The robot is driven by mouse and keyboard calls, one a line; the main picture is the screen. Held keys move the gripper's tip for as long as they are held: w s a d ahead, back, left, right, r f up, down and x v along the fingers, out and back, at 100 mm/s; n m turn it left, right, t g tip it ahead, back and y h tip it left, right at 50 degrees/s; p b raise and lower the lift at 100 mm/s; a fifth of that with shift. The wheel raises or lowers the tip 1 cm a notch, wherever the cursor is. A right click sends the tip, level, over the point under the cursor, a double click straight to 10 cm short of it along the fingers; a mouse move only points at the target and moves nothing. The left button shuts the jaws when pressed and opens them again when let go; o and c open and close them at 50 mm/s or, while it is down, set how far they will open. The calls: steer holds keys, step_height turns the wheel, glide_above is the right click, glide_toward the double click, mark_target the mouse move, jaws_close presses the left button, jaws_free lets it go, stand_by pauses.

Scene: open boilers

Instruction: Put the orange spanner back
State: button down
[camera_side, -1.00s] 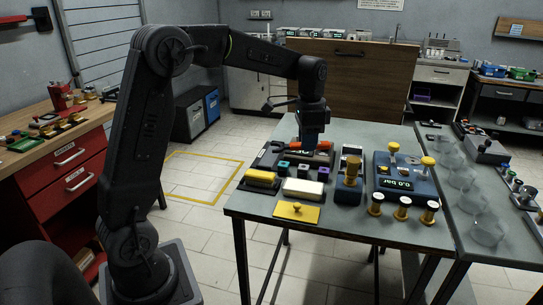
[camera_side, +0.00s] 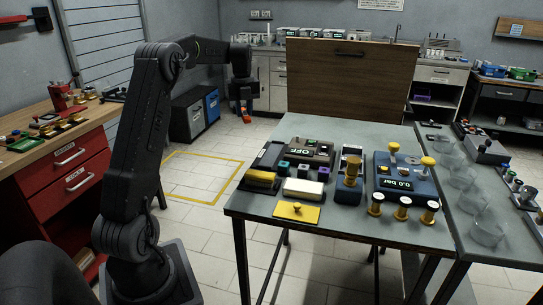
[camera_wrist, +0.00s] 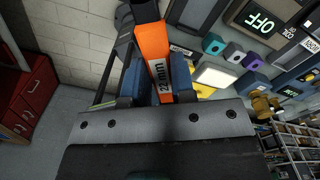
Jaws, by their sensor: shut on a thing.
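My gripper (camera_wrist: 161,80) is shut on the orange spanner (camera_wrist: 152,44), which is marked "22 mm" in the wrist view. The spanner's upper end runs out of the top of that view. In the side view the orange of the spanner (camera_side: 246,118) shows as a small patch under my gripper (camera_side: 243,105), held in the air left of the table and over the floor. The spanner's resting place cannot be made out for certain.
The grey table (camera_side: 349,229) carries a dark unit reading OFF (camera_side: 307,151), a blue gauge box (camera_side: 405,186) reading 0.0 bar and a yellow plate (camera_side: 297,212). A red-drawer bench (camera_side: 70,180) stands at the left. A yellow-marked floor area (camera_side: 203,177) is clear between them.

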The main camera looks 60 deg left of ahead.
steer(key=s+a+m, duration=0.2)
steer(key=a, duration=0.1)
glide_above(272, 157)
step_height(272, 157, down, 12)
steer(key=shift+f, duration=2.05)
steer(key=shift+f, duration=0.1)
steer(key=c, duration=1)
jaws_free()
steer(key=shift+o, duration=0.2)
